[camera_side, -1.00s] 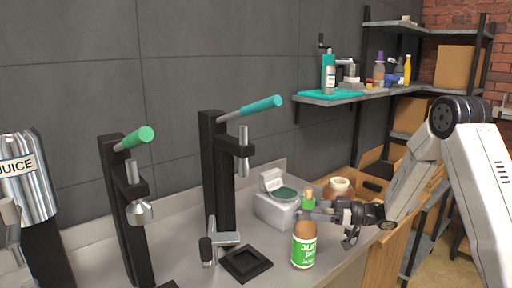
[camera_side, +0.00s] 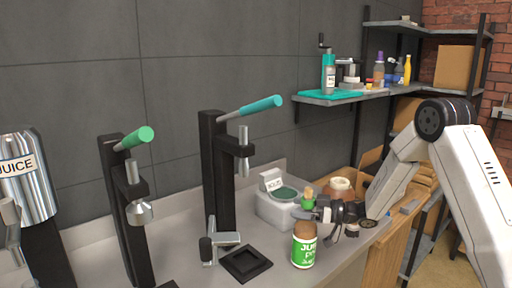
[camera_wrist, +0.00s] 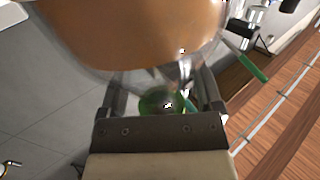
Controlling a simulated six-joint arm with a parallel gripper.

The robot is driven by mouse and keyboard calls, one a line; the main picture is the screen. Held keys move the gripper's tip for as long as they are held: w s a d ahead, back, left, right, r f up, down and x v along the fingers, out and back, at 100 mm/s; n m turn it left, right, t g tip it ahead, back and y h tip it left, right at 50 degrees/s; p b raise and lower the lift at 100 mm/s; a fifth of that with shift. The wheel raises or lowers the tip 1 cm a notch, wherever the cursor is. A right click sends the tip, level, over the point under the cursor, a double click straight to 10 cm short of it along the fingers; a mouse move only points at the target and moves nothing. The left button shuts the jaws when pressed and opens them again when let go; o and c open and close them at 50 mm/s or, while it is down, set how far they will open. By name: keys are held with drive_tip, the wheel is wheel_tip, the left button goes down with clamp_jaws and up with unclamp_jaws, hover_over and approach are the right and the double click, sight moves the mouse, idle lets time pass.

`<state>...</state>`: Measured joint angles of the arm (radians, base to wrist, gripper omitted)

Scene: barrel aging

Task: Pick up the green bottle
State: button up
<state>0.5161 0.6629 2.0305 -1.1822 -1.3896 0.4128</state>
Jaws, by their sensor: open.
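The green bottle (camera_side: 304,252) stands upright at the counter's front edge in the side view, with a green-and-white label and a brown upper body. A green neck with a tan top (camera_side: 308,200) rises above it; I cannot tell whether this is the same bottle. My gripper (camera_side: 316,213) is open, level with the neck and at its right. The side view does not show whether they touch. In the wrist view a glossy green round thing (camera_wrist: 160,103) shows between the fingers, and a large orange-brown clear-edged shape (camera_wrist: 135,30) fills the top.
A black square tray (camera_side: 246,264) lies left of the bottle. Presses with a teal handle (camera_side: 262,106) and a green handle (camera_side: 138,137) stand further left.

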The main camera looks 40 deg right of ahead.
drive_tip(key=shift+c, duration=0.2)
clamp_jaws()
drive_tip(key=shift+r, duration=0.1)
idle(1.0)
